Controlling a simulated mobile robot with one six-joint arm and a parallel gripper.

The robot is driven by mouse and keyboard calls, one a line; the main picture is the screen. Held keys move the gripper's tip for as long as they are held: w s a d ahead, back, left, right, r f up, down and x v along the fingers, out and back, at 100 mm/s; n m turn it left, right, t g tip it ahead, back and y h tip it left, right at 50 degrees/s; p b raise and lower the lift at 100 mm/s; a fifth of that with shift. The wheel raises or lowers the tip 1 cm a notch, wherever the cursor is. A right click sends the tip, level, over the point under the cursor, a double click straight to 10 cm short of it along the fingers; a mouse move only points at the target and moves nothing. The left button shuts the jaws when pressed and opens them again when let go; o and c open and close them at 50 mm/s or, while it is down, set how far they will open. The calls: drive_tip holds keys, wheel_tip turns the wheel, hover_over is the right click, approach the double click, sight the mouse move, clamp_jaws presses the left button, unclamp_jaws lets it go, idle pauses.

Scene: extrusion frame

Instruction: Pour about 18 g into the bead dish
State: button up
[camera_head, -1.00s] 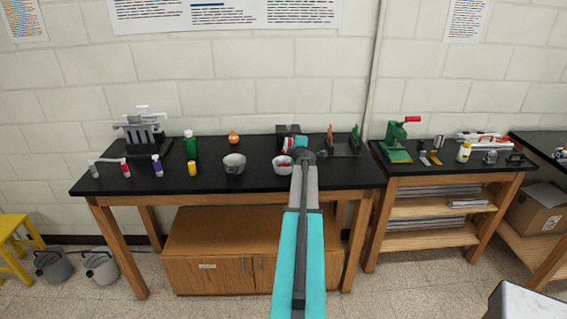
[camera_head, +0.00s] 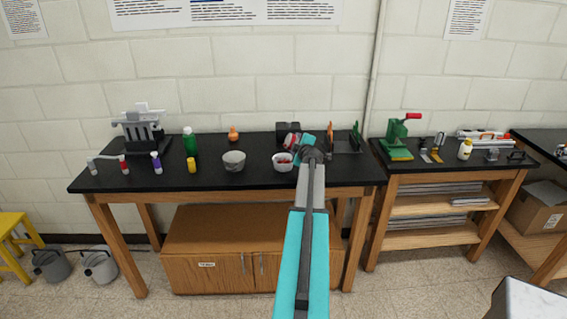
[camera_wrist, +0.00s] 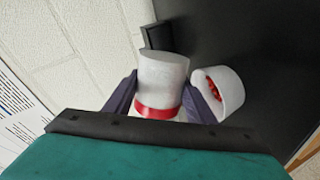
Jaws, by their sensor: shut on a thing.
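A small white dish (camera_head: 283,165) with red beads in it stands on the black bench top, near the front edge. It also shows in the wrist view (camera_wrist: 230,92), right of my gripper. My gripper (camera_head: 303,142) is shut on a white container with a red band (camera_head: 291,141), seen between the two dark fingers in the wrist view (camera_wrist: 163,80). In the head view the container appears tilted, just above and behind the dish. I cannot see into it, and no falling beads show.
A grey bowl (camera_head: 234,161) and a yellow jar (camera_head: 191,165) stand left of the dish. A dark box (camera_head: 288,129) is behind the container. A rack with orange and green uprights (camera_head: 344,143) stands to the right. Open bench lies between the bowl and the dish.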

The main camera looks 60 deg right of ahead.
drive_tip(key=shift+s+m+b, duration=0.1)
drive_tip(key=shift+m+b, duration=0.2)
drive_tip(key=shift+b, duration=0.7)
drive_tip(key=f+m+t+b, duration=0.1)
drive_tip(key=m+b, duration=0.1)
drive_tip(key=b, duration=0.8)
drive_tip(key=shift+f, duration=0.3)
drive_tip(key=m+b, duration=0.1)
drive_tip(key=b, duration=0.1)
drive_tip(key=t+b, duration=0.1)
drive_tip(key=b, duration=0.1)
drive_tip(key=shift+s+d+r+m+y, duration=0.2)
drive_tip(key=shift+r+m+y, duration=0.1)
drive_tip(key=shift+r+m, duration=0.1)
drive_tip(key=m+b, duration=0.1)
drive_tip(key=b, duration=0.2)
drive_tip(key=s+d+f+m+t+b, duration=0.1)
drive_tip(key=b, duration=0.2)
drive_tip(key=s+m+b, duration=0.1)
drive_tip(key=b, duration=0.2)
drive_tip(key=shift+d+f, duration=0.2)
drive_tip(key=shift+f, duration=0.15)
